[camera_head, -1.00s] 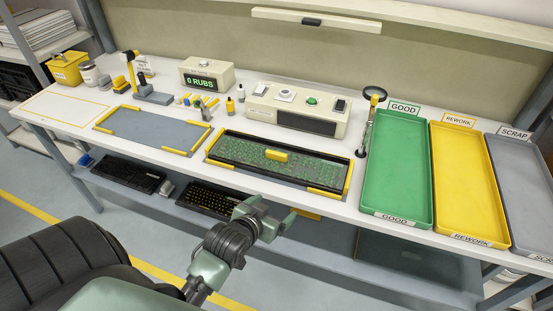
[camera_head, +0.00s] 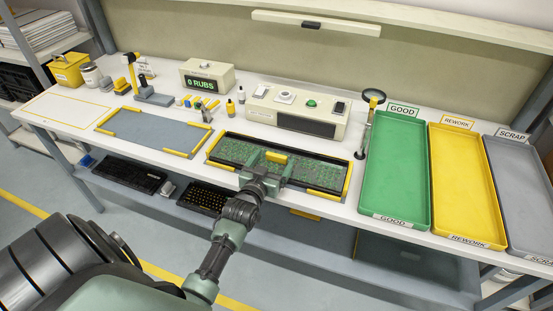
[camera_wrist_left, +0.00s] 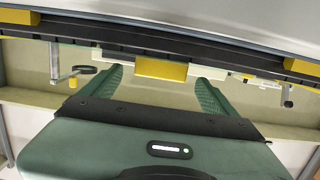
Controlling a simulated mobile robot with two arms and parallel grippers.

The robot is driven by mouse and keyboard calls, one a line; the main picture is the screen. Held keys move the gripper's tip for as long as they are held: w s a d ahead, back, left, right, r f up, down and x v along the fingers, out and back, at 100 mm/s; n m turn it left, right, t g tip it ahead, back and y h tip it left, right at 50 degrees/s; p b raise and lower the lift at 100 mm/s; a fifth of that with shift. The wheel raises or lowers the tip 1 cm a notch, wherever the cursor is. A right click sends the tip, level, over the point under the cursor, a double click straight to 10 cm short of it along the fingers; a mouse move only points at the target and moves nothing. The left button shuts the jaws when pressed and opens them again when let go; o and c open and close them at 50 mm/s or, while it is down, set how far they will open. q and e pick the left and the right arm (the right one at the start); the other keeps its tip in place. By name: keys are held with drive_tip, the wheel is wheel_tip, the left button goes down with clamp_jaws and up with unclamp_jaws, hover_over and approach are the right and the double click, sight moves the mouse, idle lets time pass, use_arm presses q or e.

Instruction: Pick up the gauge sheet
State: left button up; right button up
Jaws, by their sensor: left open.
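The gauge sheet, a green patterned panel (camera_head: 230,152), lies flat in a black frame with yellow corner strips at the front middle of the bench. A yellow grip block (camera_head: 277,155) sits on its middle. My left gripper (camera_head: 268,160) is open over the panel's front middle, close to the block. In the left wrist view, the yellow block (camera_wrist_left: 162,69) shows between and just beyond my open fingers (camera_wrist_left: 157,80). No contact between the fingers and the block is visible. My right gripper is in neither view.
A grey mat (camera_head: 150,130) with yellow corners lies to the left. Behind stand a control box (camera_head: 297,108) and a "0 RUBS" display (camera_head: 207,77). A magnifier (camera_head: 373,97), then green (camera_head: 397,216), yellow and grey trays stand right. Keyboards (camera_head: 128,174) lie on the lower shelf.

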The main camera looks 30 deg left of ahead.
use_arm(q)
drive_tip(key=shift+w+a+f, duration=0.1)
drive_tip(key=shift+w, duration=0.3)
drive_tip(key=c, duration=1.8)
